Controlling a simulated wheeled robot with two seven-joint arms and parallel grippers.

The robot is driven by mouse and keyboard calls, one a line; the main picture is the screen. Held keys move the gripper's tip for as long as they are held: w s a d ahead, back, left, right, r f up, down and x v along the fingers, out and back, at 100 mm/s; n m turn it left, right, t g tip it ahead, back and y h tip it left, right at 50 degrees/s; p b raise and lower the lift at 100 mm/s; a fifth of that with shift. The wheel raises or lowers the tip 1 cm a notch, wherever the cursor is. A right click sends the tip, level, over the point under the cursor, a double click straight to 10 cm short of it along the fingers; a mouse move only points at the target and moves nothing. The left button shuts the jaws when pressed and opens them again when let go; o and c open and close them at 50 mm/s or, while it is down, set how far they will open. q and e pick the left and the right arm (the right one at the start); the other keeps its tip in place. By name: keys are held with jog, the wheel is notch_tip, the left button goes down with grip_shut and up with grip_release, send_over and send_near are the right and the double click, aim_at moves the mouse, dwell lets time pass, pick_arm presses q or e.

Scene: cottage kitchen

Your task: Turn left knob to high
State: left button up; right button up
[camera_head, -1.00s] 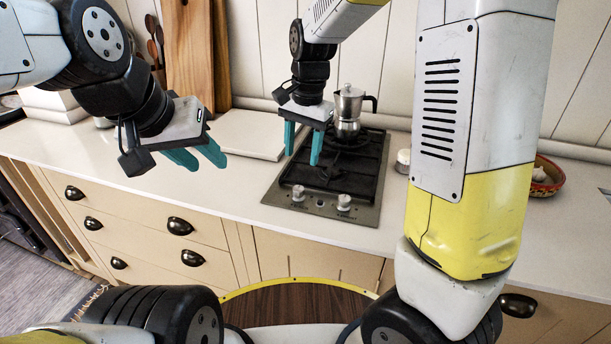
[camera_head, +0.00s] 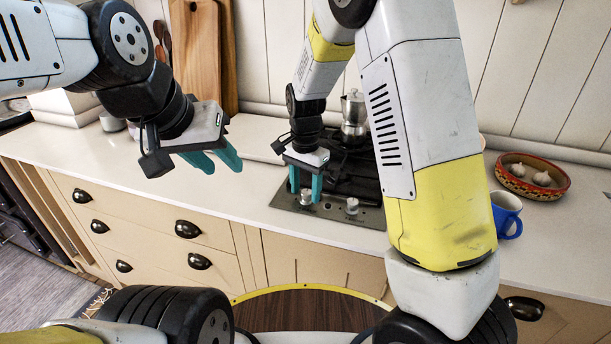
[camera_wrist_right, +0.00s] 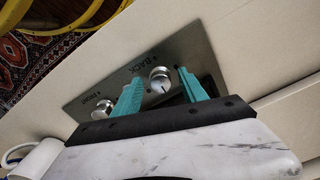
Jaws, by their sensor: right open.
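The stove's control panel (camera_head: 330,213) carries two silver knobs. The left knob (camera_head: 306,197) is at the fingertips of my right gripper (camera_head: 305,192); the right knob (camera_head: 352,205) stands clear of it. In the right wrist view, the knob marked BACK (camera_wrist_right: 160,80) lies in the gap between the teal fingers of my right gripper (camera_wrist_right: 160,88), which are open. Whether either finger touches the knob I cannot tell. The other knob (camera_wrist_right: 102,109) is left of the fingers there. My left gripper (camera_head: 216,163) is open and empty above the counter at left.
A moka pot (camera_head: 353,112) stands on the hob behind my right gripper. A blue mug (camera_head: 507,214) and a patterned bowl with garlic (camera_head: 532,177) are on the right. Wooden cutting boards (camera_head: 199,50) lean against the wall. The left counter (camera_head: 110,150) is mostly clear.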

grip_shut()
jog(key=shift+n, duration=0.3)
jog(key=n, duration=0.3)
jog(key=shift+d+n, duration=0.15)
jog(key=shift+n, duration=0.15)
jog(key=n, duration=0.4)
jog(key=shift+n, duration=0.3)
jog(key=n, duration=0.4)
jog(key=shift+d+n, duration=0.1)
jog(key=shift+n, duration=0.2)
jog(key=shift+w+n, duration=0.1)
jog(key=shift+n, duration=2.1)
